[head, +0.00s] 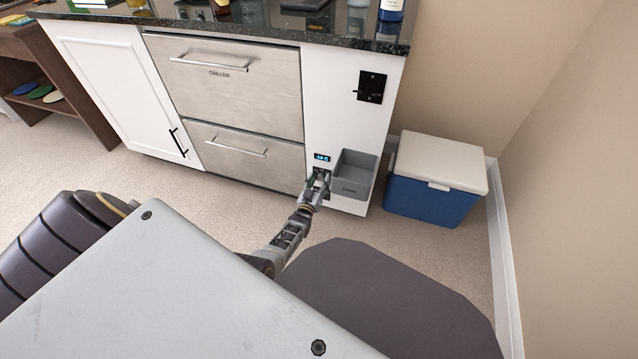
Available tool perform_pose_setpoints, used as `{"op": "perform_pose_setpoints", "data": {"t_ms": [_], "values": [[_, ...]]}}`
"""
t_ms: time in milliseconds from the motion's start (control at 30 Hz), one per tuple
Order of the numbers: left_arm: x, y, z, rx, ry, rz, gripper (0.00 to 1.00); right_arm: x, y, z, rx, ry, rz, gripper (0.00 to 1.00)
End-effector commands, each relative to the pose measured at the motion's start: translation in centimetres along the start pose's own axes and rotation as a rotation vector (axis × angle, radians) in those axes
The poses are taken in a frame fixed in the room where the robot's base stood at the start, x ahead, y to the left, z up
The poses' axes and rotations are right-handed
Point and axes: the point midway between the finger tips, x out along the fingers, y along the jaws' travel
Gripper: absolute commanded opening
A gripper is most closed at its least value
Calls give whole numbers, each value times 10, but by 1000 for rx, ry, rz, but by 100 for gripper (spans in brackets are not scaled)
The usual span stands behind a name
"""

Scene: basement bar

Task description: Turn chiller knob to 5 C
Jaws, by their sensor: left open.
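The chiller (230,88) is a pair of steel drawers with bar handles in the white counter, the upper one labelled CHILLER. A small dark display (321,157) with blue digits sits on the white panel right of the drawers; it seems to read a minus value near 19 C, too small to be sure. My left gripper (319,176) is open just below the display, at the panel. The chiller knob cannot be made out; the gripper covers the spot below the display. Whether the fingers touch anything there is unclear. My right gripper is out of view.
A grey open bin (351,189) is fixed on the panel close to the right of the gripper. A black plate with a lever (371,87) is above it. A blue cooler with a white lid (438,160) stands on the floor at right. Carpet at left is clear.

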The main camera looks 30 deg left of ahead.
Motion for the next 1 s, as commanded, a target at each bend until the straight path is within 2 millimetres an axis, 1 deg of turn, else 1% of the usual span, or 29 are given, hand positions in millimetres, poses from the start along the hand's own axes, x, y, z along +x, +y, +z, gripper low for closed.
{"op": "perform_pose_setpoints", "data": {"t_ms": [167,200,500,567,800,1000], "values": [[0,0,0,0,0,0,51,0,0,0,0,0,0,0],[0,0,0,0,0,0,50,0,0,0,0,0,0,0],[0,0,0,0,0,0,11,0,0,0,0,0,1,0],[0,0,0,0,0,0,4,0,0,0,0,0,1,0],[0,0,0,11,0,0,4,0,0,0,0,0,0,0],[0,0,0,57,1,0,4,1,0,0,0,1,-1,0]]}}
